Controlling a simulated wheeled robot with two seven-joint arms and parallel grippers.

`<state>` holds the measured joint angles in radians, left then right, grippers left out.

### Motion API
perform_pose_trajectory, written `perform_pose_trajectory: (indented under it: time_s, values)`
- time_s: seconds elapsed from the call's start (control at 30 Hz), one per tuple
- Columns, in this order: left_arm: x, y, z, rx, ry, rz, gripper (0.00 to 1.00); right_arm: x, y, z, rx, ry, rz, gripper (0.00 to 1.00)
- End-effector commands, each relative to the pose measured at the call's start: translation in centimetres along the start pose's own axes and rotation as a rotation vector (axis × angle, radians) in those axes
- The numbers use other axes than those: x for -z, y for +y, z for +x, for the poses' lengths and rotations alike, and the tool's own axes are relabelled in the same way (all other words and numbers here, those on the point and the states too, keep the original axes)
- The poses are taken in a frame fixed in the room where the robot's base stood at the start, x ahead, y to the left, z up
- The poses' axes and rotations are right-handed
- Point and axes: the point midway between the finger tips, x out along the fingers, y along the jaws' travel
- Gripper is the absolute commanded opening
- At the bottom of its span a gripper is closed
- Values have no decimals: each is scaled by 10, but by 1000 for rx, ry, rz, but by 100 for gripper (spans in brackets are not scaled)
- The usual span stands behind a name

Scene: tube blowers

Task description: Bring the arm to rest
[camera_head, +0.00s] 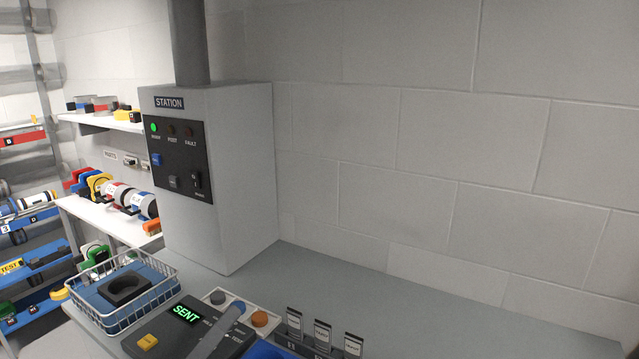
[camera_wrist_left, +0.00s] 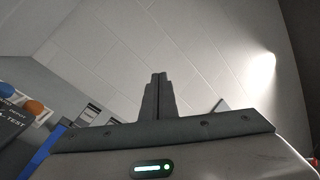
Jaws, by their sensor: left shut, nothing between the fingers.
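My left gripper (camera_wrist_left: 159,78) shows in the left wrist view with its two dark fingers pressed together. Nothing is between them, and they point up toward the pale wall. I cannot make out its fingertips clearly in the head view. A pale grey-blue rod (camera_head: 219,329) lies across the SENT panel (camera_head: 180,314) at the bottom of the head view; I cannot tell what it belongs to. My right gripper is in neither view.
The grey station box (camera_head: 243,180) stands on the worktop (camera_head: 420,305) against the wall. A wire basket (camera_head: 165,293) with a blue insert stands at left. Several label holders (camera_head: 322,330) and an orange button (camera_head: 260,318) are near the front. Shelves hold tubes at left; the worktop's right is clear.

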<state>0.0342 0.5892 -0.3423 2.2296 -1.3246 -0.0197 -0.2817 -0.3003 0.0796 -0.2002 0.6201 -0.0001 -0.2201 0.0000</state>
Motion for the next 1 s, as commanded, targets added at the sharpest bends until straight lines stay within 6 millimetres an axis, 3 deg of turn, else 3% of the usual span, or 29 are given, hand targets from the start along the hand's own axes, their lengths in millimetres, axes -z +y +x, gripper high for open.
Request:
perform_pose_trajectory:
  time_s: [0.23,0.43,0.57,0.7,0.83,1.0]
  values:
    - [-35,45,-51,-181,-391,-480,0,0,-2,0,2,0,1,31]
    - [-27,103,-120,-398,-692,-838,0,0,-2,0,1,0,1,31]
    - [0,135,-173,-565,-868,-1046,0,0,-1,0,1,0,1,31]
    - [43,156,-228,-752,-1031,-1236,0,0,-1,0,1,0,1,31]
    - [89,162,-278,-933,-1161,-1386,0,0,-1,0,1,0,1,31]
    - [147,152,-329,-1156,-1289,-1537,0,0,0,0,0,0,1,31]
